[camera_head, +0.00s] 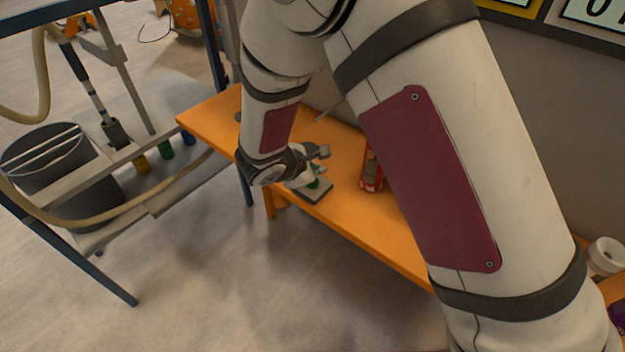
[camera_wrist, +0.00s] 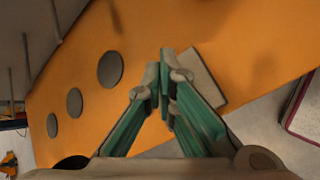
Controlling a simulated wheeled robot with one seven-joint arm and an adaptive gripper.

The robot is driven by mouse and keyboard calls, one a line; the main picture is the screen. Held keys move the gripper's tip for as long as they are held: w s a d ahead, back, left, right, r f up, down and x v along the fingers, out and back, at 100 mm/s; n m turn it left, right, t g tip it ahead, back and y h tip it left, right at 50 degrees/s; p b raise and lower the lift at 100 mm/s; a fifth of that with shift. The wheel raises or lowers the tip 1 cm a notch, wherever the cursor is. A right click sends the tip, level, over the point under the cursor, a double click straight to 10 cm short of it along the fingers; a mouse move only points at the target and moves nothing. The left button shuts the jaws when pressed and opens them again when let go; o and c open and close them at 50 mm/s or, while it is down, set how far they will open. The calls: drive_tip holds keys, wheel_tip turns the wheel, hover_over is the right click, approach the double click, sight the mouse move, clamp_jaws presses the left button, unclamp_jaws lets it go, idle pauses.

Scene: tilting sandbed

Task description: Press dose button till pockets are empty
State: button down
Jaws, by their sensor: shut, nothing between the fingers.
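My gripper (camera_wrist: 165,62) is shut and empty, its green-padded fingers meeting over a grey square plate (camera_wrist: 206,78) on the orange bench. The plate also shows in the head view (camera_head: 318,195), below my gripper (camera_head: 313,182) near the bench's front edge. I cannot tell whether the fingertips touch it. No button can be made out; the fingers cover part of the plate. No pockets can be identified for certain, and their contents cannot be seen.
The orange bench (camera_head: 207,117) has several flat grey discs (camera_wrist: 110,68). A red object (camera_head: 371,170) stands right of my gripper. A white cup-like piece (camera_head: 607,254) is at far right. A blue-framed rig with a dark bucket (camera_head: 45,165) stands left.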

sight(315, 183)
drive_tip(key=shift+r+p, duration=0.85)
drive_tip(key=shift+r, duration=1.6)
drive_tip(key=s+d+r+m+g, duration=0.2)
drive_tip(key=s+d+r+m, duration=0.3)
drive_tip(key=d+r, duration=0.35)
drive_tip(key=s+d+r+m+g, duration=0.1)
drive_tip(key=s+d+r+m, duration=0.3)
drive_tip(key=d+r+m, duration=0.35)
drive_tip(key=s+d+r+m+y, duration=0.1)
drive_tip(key=s+r+m, duration=0.3)
drive_tip(key=s, duration=0.5)
drive_tip(key=s+d+r+m+y, duration=0.2)
drive_tip(key=s+r+m+y, duration=0.1)
drive_tip(key=s, duration=0.7)
drive_tip(key=shift+s+d+r+m+t+y+b, duration=0.2)
drive_tip(key=shift+s+r+m+t+y+b, duration=0.15)
drive_tip(key=shift+r+m, duration=0.35)
drive_tip(key=shift+r, duration=0.2)
